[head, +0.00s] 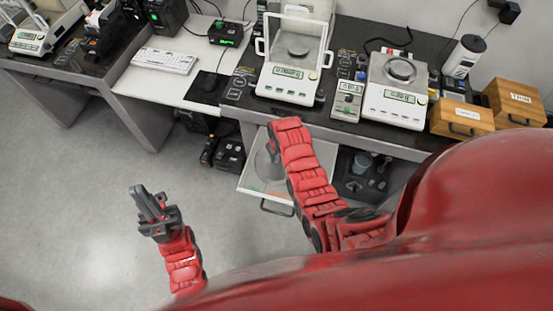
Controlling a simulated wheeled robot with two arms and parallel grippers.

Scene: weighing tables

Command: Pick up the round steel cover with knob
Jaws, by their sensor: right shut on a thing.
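The round steel cover (266,168) shows as a grey round shape over the open drawer (262,190), partly hidden by my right forearm. Its knob is hidden from view. My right gripper (272,143) is at the table's front edge, at the upper side of the cover, and is shut on it. The fingertips are small and mostly hidden by the wrist. I cannot tell whether the cover touches the drawer floor. My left gripper (148,200) is over the bare floor at lower left, well away from the cover, and looks empty. The gap between its fingers is unclear.
The dark table edge lies just above the drawer. On the table stand a balance with a glass shield (290,88), a small meter (347,100), another balance (395,108) and wooden boxes (460,118). A keyboard (165,61) lies left. The floor at left is free.

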